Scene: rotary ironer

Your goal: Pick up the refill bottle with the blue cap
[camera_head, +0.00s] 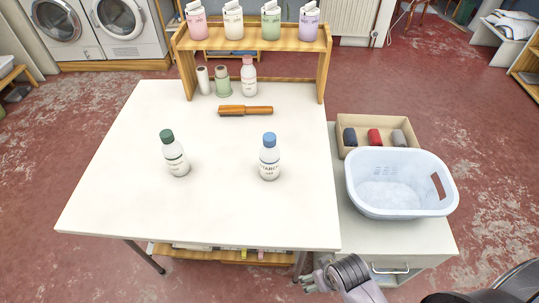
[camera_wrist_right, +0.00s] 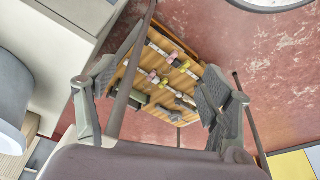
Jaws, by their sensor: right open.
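The refill bottle with the blue cap (camera_head: 270,158) stands upright on the white table (camera_head: 215,215), right of its middle. Another bottle with a dark green cap (camera_head: 174,154) stands to its left, slightly tilted in the picture. My right gripper (camera_head: 308,281) is low at the table's front right corner, below the tabletop and well away from the bottle. In the right wrist view its fingers (camera_wrist_right: 160,100) are spread wide with nothing between them. That view shows a low wooden shelf beyond the fingers and no bottle with a blue cap. My left gripper is not in view.
A pale blue basin (camera_head: 400,203) and a box (camera_head: 350,120) stand on a cabinet at the right. The tabletop around the bottle is clear.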

